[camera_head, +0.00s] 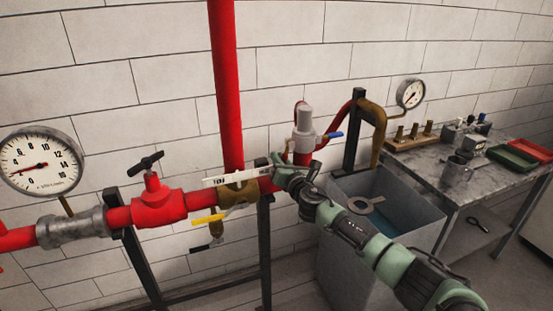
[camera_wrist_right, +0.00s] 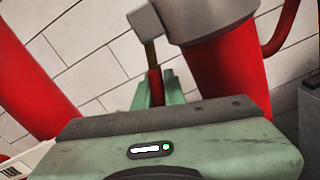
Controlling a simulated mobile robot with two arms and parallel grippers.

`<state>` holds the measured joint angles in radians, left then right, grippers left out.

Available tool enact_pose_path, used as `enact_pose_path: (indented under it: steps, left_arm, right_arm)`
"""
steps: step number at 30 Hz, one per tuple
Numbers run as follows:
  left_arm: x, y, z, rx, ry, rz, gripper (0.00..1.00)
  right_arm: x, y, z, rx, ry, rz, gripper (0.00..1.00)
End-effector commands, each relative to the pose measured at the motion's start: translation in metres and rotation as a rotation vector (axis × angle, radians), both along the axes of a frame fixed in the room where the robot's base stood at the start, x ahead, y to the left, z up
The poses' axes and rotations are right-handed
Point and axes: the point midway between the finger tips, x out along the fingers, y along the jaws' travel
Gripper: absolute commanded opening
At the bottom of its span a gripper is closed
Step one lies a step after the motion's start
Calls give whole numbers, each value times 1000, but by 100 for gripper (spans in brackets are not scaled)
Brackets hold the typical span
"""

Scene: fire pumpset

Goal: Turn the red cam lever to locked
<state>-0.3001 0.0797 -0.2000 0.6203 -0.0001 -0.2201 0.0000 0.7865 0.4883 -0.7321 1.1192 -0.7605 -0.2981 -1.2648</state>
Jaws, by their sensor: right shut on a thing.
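My right gripper (camera_head: 279,166) reaches in from the lower right to the red pipework. In the right wrist view its two green fingers (camera_wrist_right: 152,93) are shut on the red cam lever (camera_wrist_right: 155,86). The lever hangs from a brass-coloured shank beside a grey coupling (camera_wrist_right: 205,18), which sits on a thick red pipe (camera_wrist_right: 232,75). In the head view the gripped lever cannot be made out behind the gripper. A pale grey fitting (camera_head: 305,122) stands just above and right of the gripper. My left gripper is not in view.
A red valve (camera_head: 158,203) with a black handle, a yellow-handled tap (camera_head: 208,219) and a white label plate (camera_head: 235,177) lie left of the gripper. A grey tank (camera_head: 345,250) and workbench (camera_head: 450,188) stand to the right. A vertical red pipe (camera_head: 225,80) rises behind.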

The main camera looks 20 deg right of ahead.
Motion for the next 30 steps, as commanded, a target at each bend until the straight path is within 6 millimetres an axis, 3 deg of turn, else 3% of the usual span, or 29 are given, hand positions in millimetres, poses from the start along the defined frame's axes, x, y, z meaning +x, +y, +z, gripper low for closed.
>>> enact_pose_path:
  steps: [16, 19, 30]
  left_arm:
    - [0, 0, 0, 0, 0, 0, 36]
    - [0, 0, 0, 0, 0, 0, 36]
    - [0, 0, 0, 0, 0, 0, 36]
  right_arm:
    - [0, -2, -2, -27, 1, 0, 0]
    - [0, -2, -2, -26, 1, 0, 33]
    - [0, -2, -1, -21, 0, -1, 33]
